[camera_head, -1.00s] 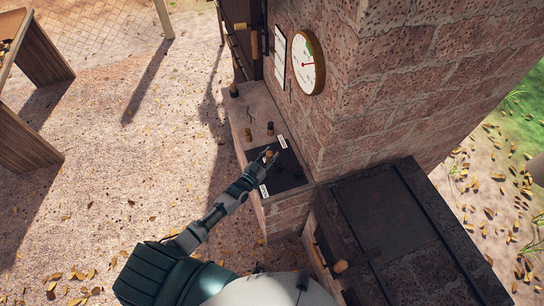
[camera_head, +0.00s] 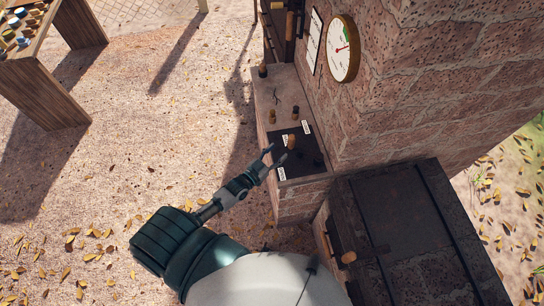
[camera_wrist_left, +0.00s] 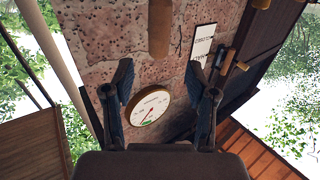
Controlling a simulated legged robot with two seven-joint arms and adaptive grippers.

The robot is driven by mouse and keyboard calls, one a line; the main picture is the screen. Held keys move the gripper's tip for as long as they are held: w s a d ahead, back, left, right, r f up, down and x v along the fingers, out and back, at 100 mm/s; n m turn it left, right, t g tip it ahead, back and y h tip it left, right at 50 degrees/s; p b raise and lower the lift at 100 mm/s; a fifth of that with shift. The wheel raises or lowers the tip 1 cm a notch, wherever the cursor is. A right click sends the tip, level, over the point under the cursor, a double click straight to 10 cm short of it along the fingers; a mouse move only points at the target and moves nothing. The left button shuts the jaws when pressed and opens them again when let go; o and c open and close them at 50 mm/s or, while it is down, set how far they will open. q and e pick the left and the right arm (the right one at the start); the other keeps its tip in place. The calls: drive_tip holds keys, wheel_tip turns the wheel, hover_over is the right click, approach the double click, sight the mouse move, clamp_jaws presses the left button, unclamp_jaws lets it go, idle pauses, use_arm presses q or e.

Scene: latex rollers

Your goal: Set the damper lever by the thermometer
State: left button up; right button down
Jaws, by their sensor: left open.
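The thermometer (camera_head: 343,48) is a round white dial with a wooden rim, a red needle and a green sector, fixed to the brick wall. It also shows in the left wrist view (camera_wrist_left: 151,107); its numbers are too small to read. The damper lever's wooden knob (camera_head: 291,141) stands over a black plate (camera_head: 310,158), nearer the upper white label (camera_head: 307,126) than the lower one (camera_head: 282,173). My left gripper (camera_head: 274,160) is open beside the knob, apparently apart from it. A wooden handle (camera_wrist_left: 160,28) shows beyond the open fingers in the left wrist view. My right gripper is out of view.
Short wooden pegs (camera_head: 272,116) stand on the stone ledge behind the plate. A white placard (camera_head: 315,40) hangs beside the thermometer. A dark metal-topped box (camera_head: 400,225) is at the right. A wooden table (camera_head: 45,70) stands far left. The leaf-strewn ground between is open.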

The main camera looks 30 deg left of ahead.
use_arm(q)
drive_tip(key=v, duration=0.2)
drive_tip(key=shift+s+a, duration=0.1)
drive_tip(key=shift+s, duration=0.3)
